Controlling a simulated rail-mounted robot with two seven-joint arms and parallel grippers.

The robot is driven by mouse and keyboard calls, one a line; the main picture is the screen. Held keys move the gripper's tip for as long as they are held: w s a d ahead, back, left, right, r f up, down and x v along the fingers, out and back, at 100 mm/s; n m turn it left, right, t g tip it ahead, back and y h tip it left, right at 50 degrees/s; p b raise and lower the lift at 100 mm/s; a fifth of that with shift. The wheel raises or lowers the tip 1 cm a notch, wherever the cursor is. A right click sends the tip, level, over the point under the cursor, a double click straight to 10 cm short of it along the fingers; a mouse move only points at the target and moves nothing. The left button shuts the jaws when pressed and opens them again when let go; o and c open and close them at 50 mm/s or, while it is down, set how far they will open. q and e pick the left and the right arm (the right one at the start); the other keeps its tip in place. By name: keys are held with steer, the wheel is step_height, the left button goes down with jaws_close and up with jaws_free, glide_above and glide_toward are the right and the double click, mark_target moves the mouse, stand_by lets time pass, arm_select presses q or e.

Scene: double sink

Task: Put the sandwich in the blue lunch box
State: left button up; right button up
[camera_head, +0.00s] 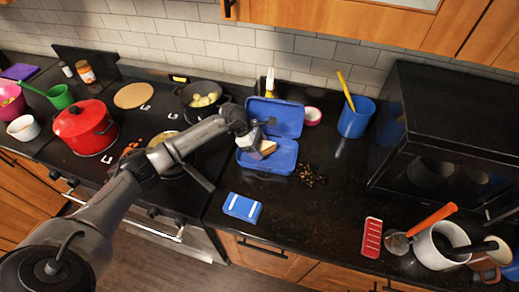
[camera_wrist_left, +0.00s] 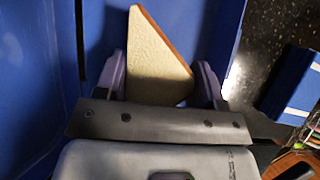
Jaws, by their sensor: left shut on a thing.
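The blue lunch box (camera_head: 284,158) stands open on the dark counter, its lid (camera_head: 287,118) raised at the back. The sandwich (camera_head: 267,148), a pale bread wedge with a brown crust, is at the lunch box's left part in the head view. My left gripper (camera_head: 258,142) is shut on it. In the left wrist view the sandwich (camera_wrist_left: 158,65) sits between the two fingers (camera_wrist_left: 160,85), with blue box walls (camera_wrist_left: 40,80) around it. I cannot tell whether it touches the box floor. My right gripper does not show.
A blue and white pack (camera_head: 242,208) lies in front of the lunch box. Dark crumbs or nuts (camera_head: 311,175) lie to its right, with a blue cup (camera_head: 356,117) behind. The stove at left holds a red pot (camera_head: 85,128). A dark microwave (camera_head: 445,130) stands right.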

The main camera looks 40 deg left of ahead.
arm_select(q)
steer(key=shift+f, duration=0.7)
steer(key=shift+f, duration=0.2)
steer(key=o, duration=0.6)
steer(key=shift+r, duration=0.1)
steer(key=shift+r, duration=0.15)
steer(key=v, duration=1.2)
